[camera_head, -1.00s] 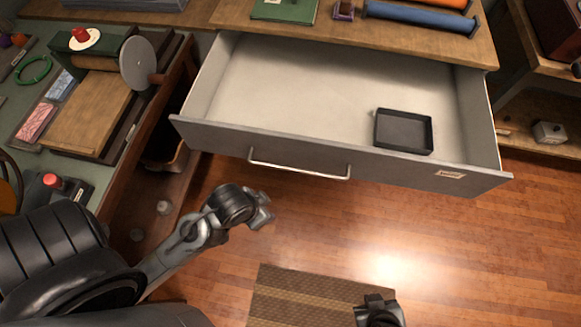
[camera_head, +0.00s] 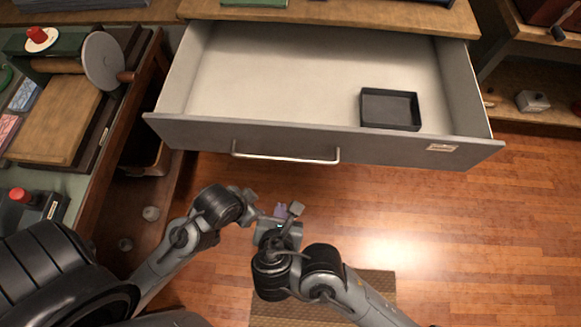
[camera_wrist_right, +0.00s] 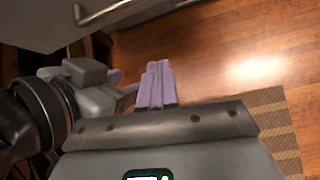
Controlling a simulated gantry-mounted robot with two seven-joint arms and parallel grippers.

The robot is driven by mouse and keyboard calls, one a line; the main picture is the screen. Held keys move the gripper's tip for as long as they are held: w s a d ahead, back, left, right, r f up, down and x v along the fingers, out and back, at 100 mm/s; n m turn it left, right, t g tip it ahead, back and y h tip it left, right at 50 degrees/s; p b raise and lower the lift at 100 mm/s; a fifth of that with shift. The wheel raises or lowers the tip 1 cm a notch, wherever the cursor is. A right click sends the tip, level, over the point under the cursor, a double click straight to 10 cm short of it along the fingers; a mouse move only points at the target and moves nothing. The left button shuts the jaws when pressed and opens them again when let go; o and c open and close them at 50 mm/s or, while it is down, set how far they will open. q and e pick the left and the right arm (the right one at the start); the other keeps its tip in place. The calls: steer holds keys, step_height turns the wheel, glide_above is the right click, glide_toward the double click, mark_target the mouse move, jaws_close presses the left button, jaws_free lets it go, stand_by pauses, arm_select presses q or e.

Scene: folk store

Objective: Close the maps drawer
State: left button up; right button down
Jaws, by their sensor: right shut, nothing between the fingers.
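The maps drawer is pulled open, with its grey front (camera_head: 385,148) toward me and a bar handle (camera_head: 285,156) on it. A small label is on its right side. Part of the front (camera_wrist_right: 40,22) and the handle (camera_wrist_right: 105,12) show in the right wrist view. My right gripper (camera_head: 281,209) is shut and empty, below the handle and apart from it. Its purple fingers (camera_wrist_right: 156,84) lie together in the right wrist view. My left gripper (camera_head: 252,208) is just left of the right one, also clear of the drawer; its jaws are unclear.
A black tray (camera_head: 390,109) lies inside the drawer at the right. A workbench with a wooden board (camera_head: 55,122) stands at the left. A shelf (camera_head: 530,95) is at the right. A woven mat (camera_head: 375,285) lies on the open wooden floor.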

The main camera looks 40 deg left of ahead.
steer(key=w+a+f+b, duration=0.2)
steer(key=w+b, duration=0.1)
steer(key=w, duration=0.3)
steer(key=w+a+f+n+t+b, duration=0.1)
steer(key=w+a+f+b, duration=0.2)
steer(key=w, duration=0.3)
steer(key=shift+a+f+n, duration=0.2)
steer(key=shift+a+n, duration=0.05)
steer(key=shift+n, duration=0.05)
steer(key=shift+w, duration=0.1)
